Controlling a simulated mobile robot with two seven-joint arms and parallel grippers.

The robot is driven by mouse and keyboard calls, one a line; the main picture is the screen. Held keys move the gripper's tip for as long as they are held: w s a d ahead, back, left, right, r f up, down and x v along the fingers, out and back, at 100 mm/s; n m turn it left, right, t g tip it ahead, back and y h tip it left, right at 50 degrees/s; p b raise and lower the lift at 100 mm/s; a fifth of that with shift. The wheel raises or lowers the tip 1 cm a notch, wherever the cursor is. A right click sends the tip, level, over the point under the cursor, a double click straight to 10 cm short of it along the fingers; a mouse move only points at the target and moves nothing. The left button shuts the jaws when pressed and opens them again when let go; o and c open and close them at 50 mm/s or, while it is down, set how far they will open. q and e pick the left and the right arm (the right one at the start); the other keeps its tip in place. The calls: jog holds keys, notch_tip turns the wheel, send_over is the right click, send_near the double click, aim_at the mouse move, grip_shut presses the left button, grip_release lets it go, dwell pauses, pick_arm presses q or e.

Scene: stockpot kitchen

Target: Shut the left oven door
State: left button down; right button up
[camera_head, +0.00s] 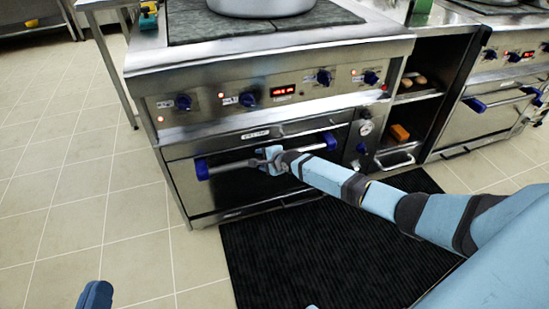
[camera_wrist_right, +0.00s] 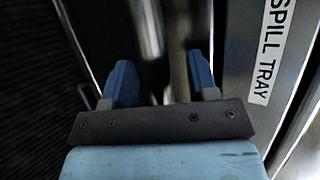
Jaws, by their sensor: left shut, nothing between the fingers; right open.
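The left oven door (camera_head: 205,200) is below the left range's knob panel. It has a dark window and a bar handle (camera_head: 235,163) with blue ends. The door looks upright, shut or nearly shut; I cannot tell if a small gap remains. My right gripper (camera_head: 272,160) is at the middle of the handle and hides part of it. In the right wrist view its two blue fingers (camera_wrist_right: 161,82) are apart, with blurred shiny metal beyond them. Firm contact with the handle cannot be told. My left gripper (camera_head: 95,296) is at the bottom left, shut and empty, well away from the oven.
A spill tray panel (camera_head: 255,134) is just above the door; its label shows in the right wrist view (camera_wrist_right: 272,50). A black ribbed mat (camera_head: 320,250) lies on the tiled floor in front. A large pot (camera_head: 262,5) stands on the range. Open shelves (camera_head: 415,98) are to the right.

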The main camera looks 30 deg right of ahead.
pick_arm(q)
notch_tip(320, 180, up, 6)
jog(key=t+p, duration=0.2)
jog(key=p, duration=0.2)
jog(key=shift+s+a+f+n+g+y+p, duration=0.1)
jog(key=shift+a+f+g+y+p, duration=0.25)
jog(key=shift+f, duration=0.5)
jog(key=shift+w+a+f+n+g+y+p, duration=0.1)
jog(key=shift+a+f+g+y+p, duration=0.2)
jog(key=shift+f, duration=0.55)
jog(key=shift+s+a+f+n+g+y+p, duration=0.1)
jog(key=shift+a+f+g+y+p, duration=0.25)
jog(key=shift+f, duration=0.5)
pick_arm(e)
jog(key=v, duration=1.2)
jog(key=shift+s+r, duration=0.15)
jog(key=shift+r, duration=0.1)
jog(key=shift+d, duration=0.1)
